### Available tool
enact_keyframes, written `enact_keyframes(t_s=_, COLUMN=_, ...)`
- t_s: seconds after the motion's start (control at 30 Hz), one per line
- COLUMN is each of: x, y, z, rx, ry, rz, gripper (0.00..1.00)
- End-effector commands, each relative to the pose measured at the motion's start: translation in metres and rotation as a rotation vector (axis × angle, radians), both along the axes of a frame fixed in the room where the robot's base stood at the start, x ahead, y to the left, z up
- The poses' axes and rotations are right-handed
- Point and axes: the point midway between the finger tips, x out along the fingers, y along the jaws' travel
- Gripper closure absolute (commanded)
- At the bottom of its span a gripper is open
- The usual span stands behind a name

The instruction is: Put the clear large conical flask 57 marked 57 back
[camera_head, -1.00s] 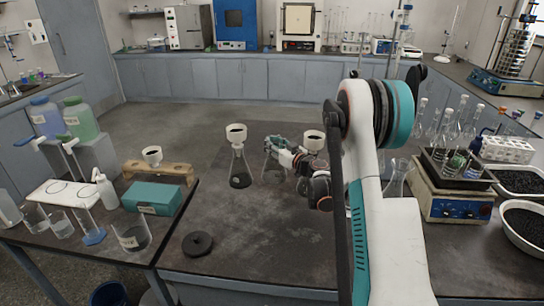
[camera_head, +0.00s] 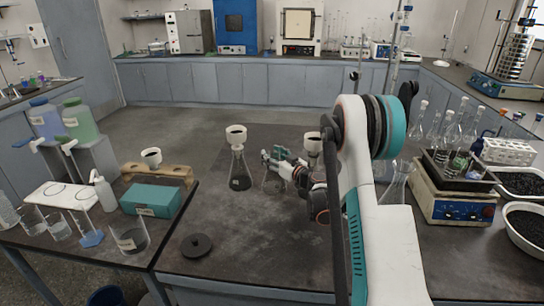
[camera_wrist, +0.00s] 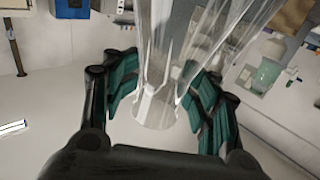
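A clear large conical flask (camera_head: 273,182) is at the middle of the dark table in the head view. My gripper (camera_head: 276,158) is at its neck, with the fingers on either side. In the wrist view the clear glass (camera_wrist: 157,75) runs between the two green-padded fingers (camera_wrist: 162,78), which look closed against it. Its round mouth faces the camera. I cannot tell whether its base touches the table. No number can be read on it. My wrist and the fingers hide part of its upper right side.
A flask with a white funnel (camera_head: 236,162) stands close on the left, and another white funnel (camera_head: 313,144) is close on the right. A black disc (camera_head: 197,245) lies in front. Another clear conical flask (camera_head: 397,182) stands beside the balance-like box (camera_head: 452,208). The table's front middle is clear.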

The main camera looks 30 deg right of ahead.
Motion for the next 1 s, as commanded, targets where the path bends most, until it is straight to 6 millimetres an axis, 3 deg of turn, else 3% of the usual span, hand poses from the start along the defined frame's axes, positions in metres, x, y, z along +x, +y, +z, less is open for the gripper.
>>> enact_keyframes(t_s=0.3, x=-0.002, y=-0.001, z=0.005, rx=0.000, ry=0.000, rz=-0.001, gripper=0.50)
enact_keyframes(t_s=0.8, x=-0.094, y=-0.020, z=0.005, rx=0.000, ry=0.000, rz=-0.002, gripper=0.50)
enact_keyframes(t_s=1.0, x=-0.114, y=-0.023, z=0.004, rx=0.000, ry=0.000, rz=-0.001, gripper=0.50)
